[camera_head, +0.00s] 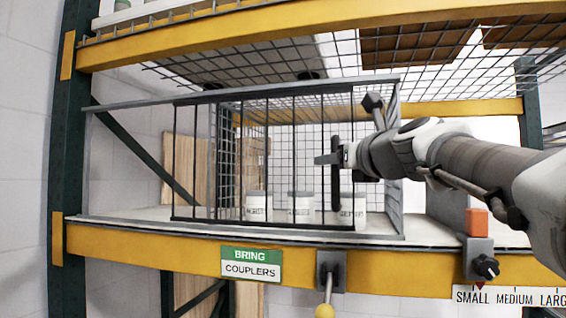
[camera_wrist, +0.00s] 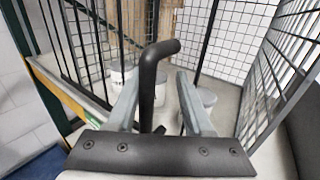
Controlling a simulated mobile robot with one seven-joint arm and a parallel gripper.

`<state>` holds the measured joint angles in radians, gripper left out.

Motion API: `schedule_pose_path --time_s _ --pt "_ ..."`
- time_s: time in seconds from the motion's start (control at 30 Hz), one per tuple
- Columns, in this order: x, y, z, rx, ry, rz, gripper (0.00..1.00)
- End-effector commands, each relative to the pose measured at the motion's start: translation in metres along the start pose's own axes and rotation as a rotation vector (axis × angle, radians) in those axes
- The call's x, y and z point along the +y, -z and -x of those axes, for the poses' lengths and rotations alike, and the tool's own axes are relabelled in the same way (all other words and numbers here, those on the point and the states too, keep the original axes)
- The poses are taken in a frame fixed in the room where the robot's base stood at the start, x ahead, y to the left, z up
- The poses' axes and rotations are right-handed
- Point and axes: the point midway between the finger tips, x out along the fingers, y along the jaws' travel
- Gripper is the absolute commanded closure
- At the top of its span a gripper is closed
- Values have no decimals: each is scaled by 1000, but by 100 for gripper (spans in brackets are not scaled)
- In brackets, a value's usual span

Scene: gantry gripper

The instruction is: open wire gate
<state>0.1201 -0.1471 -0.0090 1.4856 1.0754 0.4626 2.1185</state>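The wire gate (camera_head: 267,160) is a black-framed panel of thin vertical bars across the front of a mesh cage on the shelf. Its black vertical handle (camera_head: 335,185) is near the gate's right side. In the wrist view the bent top of the handle (camera_wrist: 150,75) rises between my fingers. My gripper (camera_head: 326,159) is at the handle; in the wrist view my gripper (camera_wrist: 163,100) is open, with one finger on each side of the handle. A gap shows on the right; I cannot tell whether the left finger touches it.
White labelled cans (camera_head: 301,208) stand behind the gate. A grey top rail (camera_head: 130,107) runs along the cage front. A yellow beam (camera_head: 140,250) edges the shelf below. A knob with a yellow ball (camera_head: 325,308), an orange block (camera_head: 476,222) and a black dial (camera_head: 486,267) sit along the front.

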Motion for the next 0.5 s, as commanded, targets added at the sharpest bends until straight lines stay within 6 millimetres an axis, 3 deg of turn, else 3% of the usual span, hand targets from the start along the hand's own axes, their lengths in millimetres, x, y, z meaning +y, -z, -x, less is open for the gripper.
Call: schedule_pose_path --time_s 0.27,0.5 --pt "-1 0 1 -1 2 0 51" --pt "-1 0 16 -1 2 0 51"
